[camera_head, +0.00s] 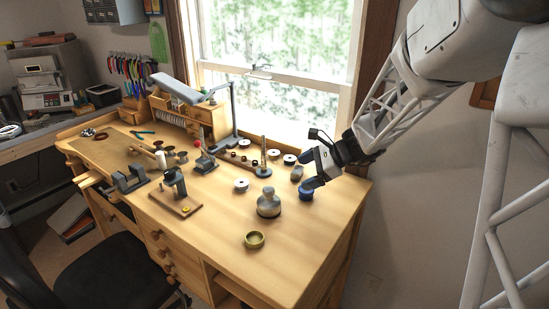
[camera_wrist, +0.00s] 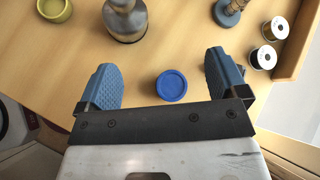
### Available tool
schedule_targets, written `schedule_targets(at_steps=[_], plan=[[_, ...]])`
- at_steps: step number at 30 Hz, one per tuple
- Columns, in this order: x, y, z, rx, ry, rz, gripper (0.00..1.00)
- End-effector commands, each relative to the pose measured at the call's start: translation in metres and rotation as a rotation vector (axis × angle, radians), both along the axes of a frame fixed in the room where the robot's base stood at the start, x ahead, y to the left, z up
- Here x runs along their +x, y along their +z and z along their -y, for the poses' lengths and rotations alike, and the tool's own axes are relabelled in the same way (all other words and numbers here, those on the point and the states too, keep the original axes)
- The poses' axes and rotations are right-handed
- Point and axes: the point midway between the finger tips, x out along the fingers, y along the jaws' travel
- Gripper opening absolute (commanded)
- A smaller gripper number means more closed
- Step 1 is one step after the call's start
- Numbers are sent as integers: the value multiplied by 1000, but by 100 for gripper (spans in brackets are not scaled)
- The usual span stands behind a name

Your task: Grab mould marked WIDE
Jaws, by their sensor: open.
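No marking WIDE is legible in either view, so I cannot tell which piece carries it. A small round blue piece (camera_head: 306,195) sits on the bench near its right edge; it also shows in the wrist view (camera_wrist: 171,86). A round yellow-green dish (camera_head: 254,239) stands nearer the bench's front, at the top left of the wrist view (camera_wrist: 54,9). My gripper (camera_head: 306,171) is open and empty, just above the blue piece. In the wrist view its blue fingers (camera_wrist: 162,62) stand either side of the blue piece, with no visible contact.
A metal flask (camera_head: 268,205) stands left of the blue piece. Behind are a small stand (camera_head: 263,168), spools (camera_head: 289,159) and a white-rimmed reel (camera_head: 241,184). A raised wooden edge (camera_wrist: 291,58) runs beyond the spools. The bench's front right is clear.

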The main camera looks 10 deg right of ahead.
Motion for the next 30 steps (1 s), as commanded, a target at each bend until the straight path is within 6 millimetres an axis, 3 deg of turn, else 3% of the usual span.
schedule_targets(at_steps=[6, 12, 18, 30], plan=[[51, -28, 34, 168, -185, -84, 92], [84, -47, 61, 289, -312, -135, 92], [98, -57, 75, 349, -374, -159, 92], [101, -59, 77, 358, -383, -163, 92]])
